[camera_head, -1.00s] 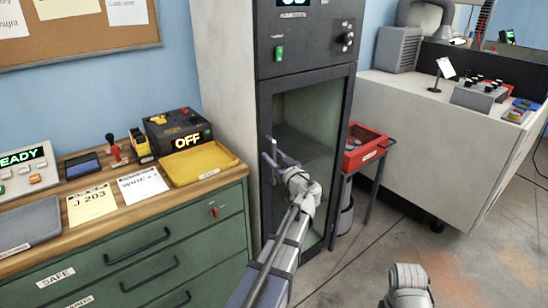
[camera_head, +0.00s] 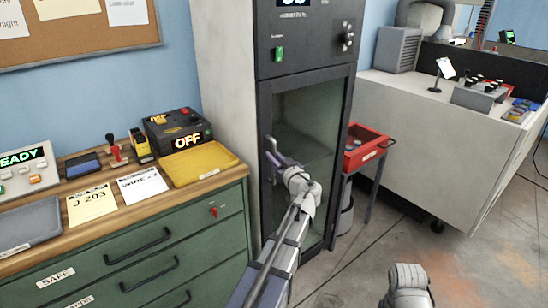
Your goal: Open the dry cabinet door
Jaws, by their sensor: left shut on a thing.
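The dry cabinet (camera_head: 225,110) is tall, with a dark front and a pale side panel. Its door (camera_head: 312,110) has a dark frame around a glass pane and looks closed. A grey vertical handle (camera_head: 268,146) sits at the door's left edge. My left gripper (camera_head: 274,160) is at the handle, shut on it. My left arm reaches up from below and covers the lower part of the door. My right gripper is out of view; only a part of my right arm shows at the bottom right.
A green drawer bench (camera_head: 150,245) stands close to the cabinet's left, with a yellow tray (camera_head: 198,163) on top. A red bin (camera_head: 363,147) on a small stand is right of the cabinet. A white counter (camera_head: 440,130) stands farther right. Floor is free in front.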

